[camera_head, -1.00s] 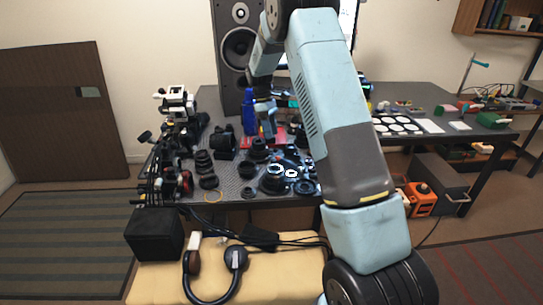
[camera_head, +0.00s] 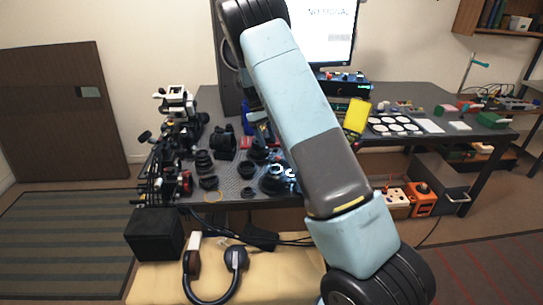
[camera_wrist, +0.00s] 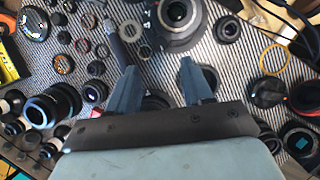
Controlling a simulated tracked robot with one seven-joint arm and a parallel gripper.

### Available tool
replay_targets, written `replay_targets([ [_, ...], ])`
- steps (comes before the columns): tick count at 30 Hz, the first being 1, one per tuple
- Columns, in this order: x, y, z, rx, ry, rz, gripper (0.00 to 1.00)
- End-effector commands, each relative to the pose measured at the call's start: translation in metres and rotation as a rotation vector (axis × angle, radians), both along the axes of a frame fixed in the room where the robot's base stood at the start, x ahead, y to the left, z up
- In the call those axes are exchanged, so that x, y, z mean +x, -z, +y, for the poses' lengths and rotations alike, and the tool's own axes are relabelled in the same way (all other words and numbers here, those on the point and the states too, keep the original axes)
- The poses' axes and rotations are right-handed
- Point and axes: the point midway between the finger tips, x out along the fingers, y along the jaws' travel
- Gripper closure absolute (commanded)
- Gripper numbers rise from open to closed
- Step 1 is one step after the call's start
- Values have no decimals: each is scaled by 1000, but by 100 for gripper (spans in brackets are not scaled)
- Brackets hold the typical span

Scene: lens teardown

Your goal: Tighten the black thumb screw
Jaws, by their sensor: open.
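I cannot pick out the black thumb screw with certainty among the many small dark parts. In the wrist view my gripper (camera_wrist: 159,67) is open, its two blue-grey fingers apart with nothing held between them. A large lens part with a bright ring (camera_wrist: 178,14) lies beyond the fingertips. A dark round part is partly hidden low between the fingers. In the head view the gripper is mostly hidden by my arm, over the lens parts.
The dark table (camera_head: 228,185) is crowded with lens parts. A yellow ring (camera_wrist: 274,60) and a black-and-red part (camera_wrist: 265,92) lie at right in the wrist view. A monitor (camera_head: 330,30), a yellow meter (camera_head: 357,115) and a tray of white discs (camera_head: 395,125) stand farther back or right.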

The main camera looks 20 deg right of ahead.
Motion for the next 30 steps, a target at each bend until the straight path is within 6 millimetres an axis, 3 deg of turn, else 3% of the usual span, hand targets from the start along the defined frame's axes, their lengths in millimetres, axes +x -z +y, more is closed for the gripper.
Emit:
replay_targets([
  [6, -14, 35, -6, -1, -2, 3, 50],
  [12, -22, 58, -10, -1, -1, 2, 50],
  [26, -25, 67, -12, 1, -2, 0, 50],
  [30, -25, 67, -12, 1, -2, 0, 62],
])
